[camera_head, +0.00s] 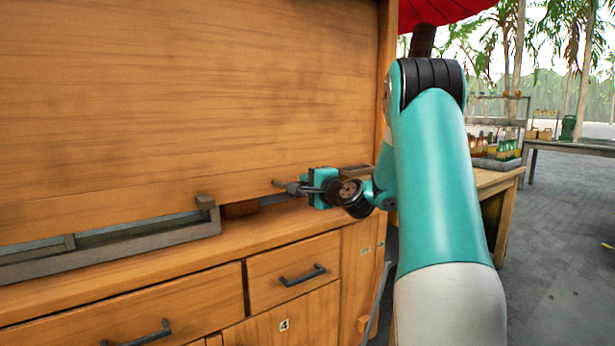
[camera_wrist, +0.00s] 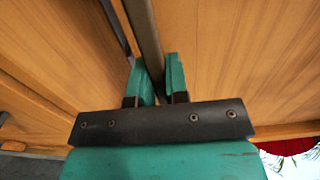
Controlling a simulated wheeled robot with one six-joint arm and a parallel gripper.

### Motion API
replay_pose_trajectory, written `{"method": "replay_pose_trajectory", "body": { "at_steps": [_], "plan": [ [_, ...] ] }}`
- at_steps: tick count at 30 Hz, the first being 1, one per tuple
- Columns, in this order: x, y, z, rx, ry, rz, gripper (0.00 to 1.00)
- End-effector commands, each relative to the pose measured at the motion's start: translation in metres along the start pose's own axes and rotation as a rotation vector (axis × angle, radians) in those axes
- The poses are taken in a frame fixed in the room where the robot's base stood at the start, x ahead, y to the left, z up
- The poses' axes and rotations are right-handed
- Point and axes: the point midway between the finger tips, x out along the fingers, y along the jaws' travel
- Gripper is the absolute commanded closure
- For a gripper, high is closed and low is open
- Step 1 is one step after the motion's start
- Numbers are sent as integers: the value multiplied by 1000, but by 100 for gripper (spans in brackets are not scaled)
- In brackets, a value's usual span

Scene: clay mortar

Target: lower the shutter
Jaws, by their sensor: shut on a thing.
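The shutter (camera_head: 190,100) is a wide wooden panel filling the upper left of the head view. Its lower edge hangs just above the cabinet's counter, with a narrow gap below it. My gripper (camera_head: 306,188) is at the shutter's lower right part. In the wrist view my gripper (camera_wrist: 158,82) has its two teal fingers close on either side of a grey bar-like handle (camera_wrist: 146,35). The handle's end (camera_head: 279,184) also shows to the left of the fingers in the head view.
A grey metal tray-like frame (camera_head: 120,243) lies on the counter (camera_head: 262,227) under the shutter's left part. Drawers with dark handles (camera_head: 302,275) are below. A table with bottles (camera_head: 492,150) stands to the right, with open paved floor (camera_head: 565,240) beyond.

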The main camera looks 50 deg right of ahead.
Motion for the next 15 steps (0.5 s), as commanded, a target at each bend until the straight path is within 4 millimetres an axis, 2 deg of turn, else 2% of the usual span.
{"method": "replay_pose_trajectory", "body": {
  "at_steps": [1,6,10,15],
  "plan": [
    [-1,31,0,2,1,7,100],
    [-1,68,0,2,1,6,100],
    [-1,86,0,3,1,5,100],
    [-1,97,0,2,1,4,100]
  ]
}}
